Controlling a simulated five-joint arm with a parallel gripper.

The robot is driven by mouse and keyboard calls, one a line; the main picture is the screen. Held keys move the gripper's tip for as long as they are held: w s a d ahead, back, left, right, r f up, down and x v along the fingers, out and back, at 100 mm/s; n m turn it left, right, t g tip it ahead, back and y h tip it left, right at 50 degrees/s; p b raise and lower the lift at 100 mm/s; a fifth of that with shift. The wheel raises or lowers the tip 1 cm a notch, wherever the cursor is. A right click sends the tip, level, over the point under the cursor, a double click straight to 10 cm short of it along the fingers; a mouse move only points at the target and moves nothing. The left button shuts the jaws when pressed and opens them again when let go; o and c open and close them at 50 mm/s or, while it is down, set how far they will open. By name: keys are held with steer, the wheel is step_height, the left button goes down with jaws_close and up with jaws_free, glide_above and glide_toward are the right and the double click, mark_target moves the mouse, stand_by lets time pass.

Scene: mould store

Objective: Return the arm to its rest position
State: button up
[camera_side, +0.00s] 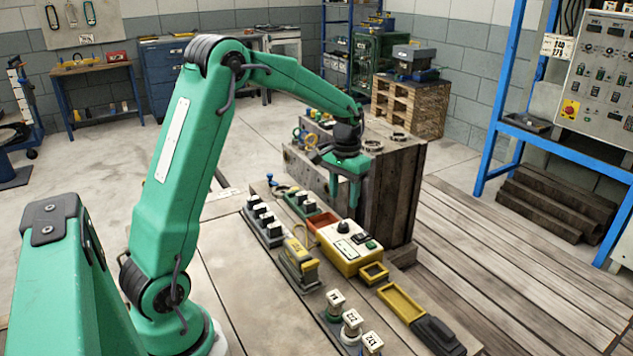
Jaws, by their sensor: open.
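My green arm reaches up from the lower left and bends over to the right. My gripper (346,192) points down at the end of the arm. Its two green fingers are apart, and I see nothing between them. It hangs in front of a wooden crate-like block (397,200) and behind a cream control box (347,246) in the picture. From this angle I cannot tell how far the fingertips are from the things around them.
Several small dark and white blocks (263,222), a yellow block (301,258), a yellow tray (400,301) and numbered pieces (352,326) crowd the bench. A blue frame (504,100) with a control panel (597,85) stands at right. Planked surface (500,270) at right is clear.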

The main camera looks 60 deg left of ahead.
stand_by(0.3)
steer(key=s+d+r+m+t, duration=0.1)
steer(key=s+d+r+t, duration=0.1)
steer(key=s+d+r, duration=0.7)
steer(key=s+d+r+m+t, duration=0.2)
steer(key=s+d, duration=0.3)
steer(key=s, duration=0.8)
steer(key=shift+s+d+t, duration=0.15)
steer(key=shift+s+t, duration=0.15)
steer(key=shift+t, duration=0.5)
